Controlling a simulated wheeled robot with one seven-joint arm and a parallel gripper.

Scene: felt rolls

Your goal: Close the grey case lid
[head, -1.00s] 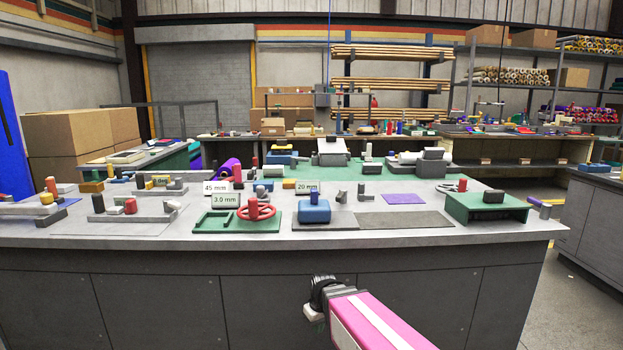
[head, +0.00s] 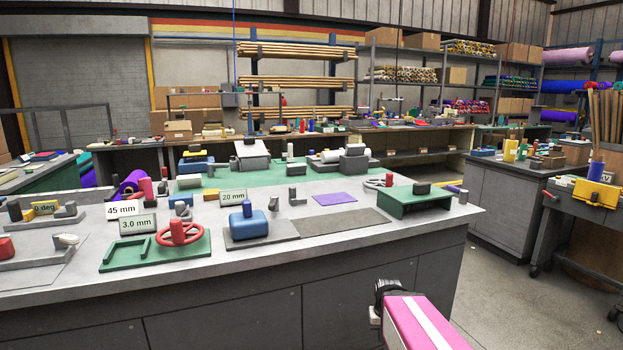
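A small grey-white box-like thing with a slanted upper panel (head: 252,149) stands at the far side of the long bench, on the green mat. It may be the grey case with its lid raised, but it is too small to tell. My gripper (head: 378,308) is at the bottom of the head view, in front of the bench and well apart from everything on it. It is dark with a pale part, beyond my pink arm link. Its fingers are too unclear to tell open from shut.
The grey bench top (head: 325,237) carries a red handwheel (head: 180,233), a blue block (head: 249,224), a green stand (head: 415,204) and several small parts. Open floor (head: 520,285) lies right of the bench. A cart with a yellow box (head: 597,192) stands at the far right.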

